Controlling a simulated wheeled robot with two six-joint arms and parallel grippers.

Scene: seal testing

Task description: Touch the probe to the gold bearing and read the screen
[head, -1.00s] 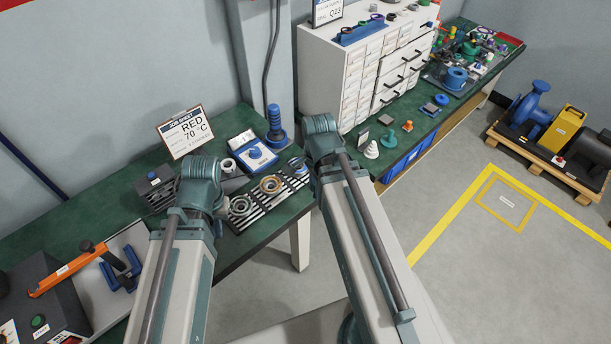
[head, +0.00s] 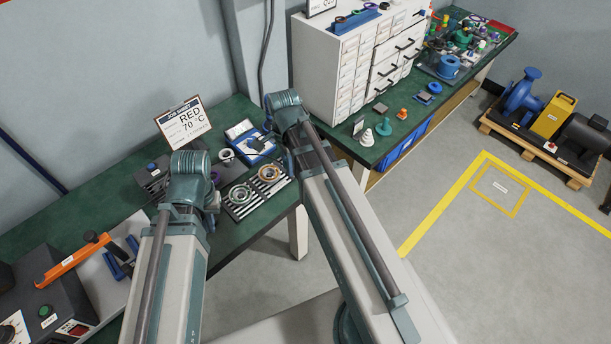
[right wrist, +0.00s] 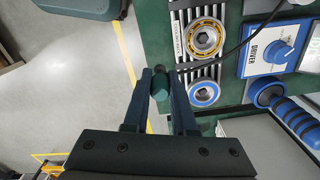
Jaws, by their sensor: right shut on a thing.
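The gold bearing (head: 270,173) sits on a black-and-white striped rack (head: 233,213), beside a silver bearing (head: 240,193). In the right wrist view the gold bearing (right wrist: 205,37) is at the top, with a blue-ringed bearing (right wrist: 203,93) below it. My right gripper (right wrist: 160,80) is shut on a small dark teal piece (right wrist: 159,88), likely the probe, left of the bearings and apart from them. A thin black cable (right wrist: 240,44) crosses the rack towards it. No screen reading is legible.
A blue-and-white block marked DRIVER (right wrist: 268,50) and a blue ribbed handle (right wrist: 295,118) stand close to the rack. A dark box (head: 153,175) is behind the left arm. A white drawer cabinet (head: 345,70) stands behind the right arm.

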